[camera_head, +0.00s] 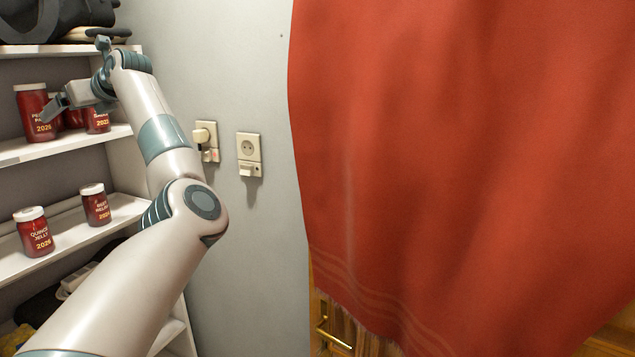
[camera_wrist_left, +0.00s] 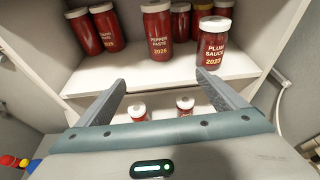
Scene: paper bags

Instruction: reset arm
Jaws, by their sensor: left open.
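My left gripper (camera_head: 58,104) is open and empty in front of the upper jar shelf at the left of the head view. In the left wrist view its two fingers (camera_wrist_left: 160,82) stand wide apart, pointing at the shelf. A red pepper paste jar (camera_head: 37,112) stands upright beside the gripper in the head view, and it shows beyond the fingers in the wrist view (camera_wrist_left: 158,28). A plum sauce jar (camera_wrist_left: 213,44) stands near the shelf edge, beyond the right finger. No jar is between the fingers. My right gripper is not in view.
A quince jelly jar (camera_head: 34,233) and another red jar (camera_head: 95,205) stand on the lower shelf (camera_head: 75,236). A dark bag (camera_head: 60,15) rests on top. Wall sockets (camera_head: 249,147) are right of my arm. A red cloth (camera_head: 460,150) fills the right side.

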